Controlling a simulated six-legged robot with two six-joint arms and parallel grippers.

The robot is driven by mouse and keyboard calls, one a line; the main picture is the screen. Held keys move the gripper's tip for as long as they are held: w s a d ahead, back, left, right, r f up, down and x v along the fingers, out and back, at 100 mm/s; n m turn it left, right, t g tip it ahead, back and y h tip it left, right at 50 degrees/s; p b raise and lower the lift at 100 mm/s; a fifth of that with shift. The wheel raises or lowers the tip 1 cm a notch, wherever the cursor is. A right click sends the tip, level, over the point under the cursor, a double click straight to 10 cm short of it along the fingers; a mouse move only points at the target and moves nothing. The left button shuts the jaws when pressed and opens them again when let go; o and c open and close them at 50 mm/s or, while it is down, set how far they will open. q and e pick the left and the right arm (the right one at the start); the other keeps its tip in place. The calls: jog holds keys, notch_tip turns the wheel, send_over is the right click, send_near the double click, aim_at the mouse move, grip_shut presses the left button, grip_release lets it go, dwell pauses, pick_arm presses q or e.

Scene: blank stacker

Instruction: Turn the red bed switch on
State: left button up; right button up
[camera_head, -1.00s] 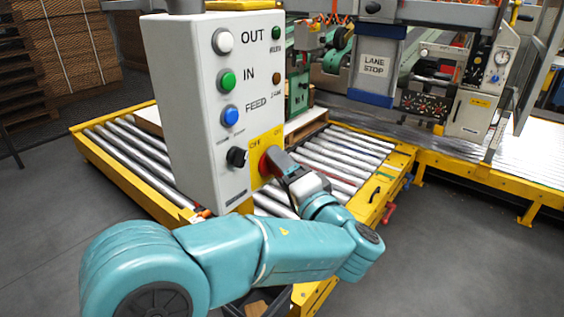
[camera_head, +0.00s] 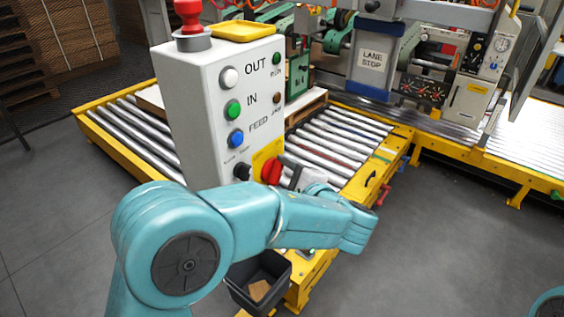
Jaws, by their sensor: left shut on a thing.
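The red bed switch (camera_head: 270,171) is a rotary knob on a yellow plate (camera_head: 262,157), low on the front of the grey control box (camera_head: 190,125). My left gripper (camera_head: 286,173) reaches it from the right, its dark fingers shut at the knob's right side. The fingers partly hide the knob and the plate, and the plate's lettering cannot be read. The knob's red handle looks slanted, but I cannot tell its exact setting. My right gripper is out of view; only a bit of teal arm shows at the lower right corner.
White, green and blue buttons (camera_head: 236,138) and a black knob (camera_head: 242,172) sit close to the switch. A red mushroom button (camera_head: 189,14) tops the box. Roller conveyors (camera_head: 335,145) lie behind. A dark bin (camera_head: 258,280) stands below my left arm. Floor at right is clear.

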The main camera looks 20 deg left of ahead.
pick_arm(q)
jog(key=shift+w+r+m+g+p, duration=0.15)
jog(key=shift+m+g+p, duration=0.25)
jog(key=shift+m+p, duration=0.75)
jog(key=o, duration=1.1)
jog(key=shift+f, duration=0.2)
jog(key=shift+c, duration=0.2)
jog(key=shift+d, duration=0.15)
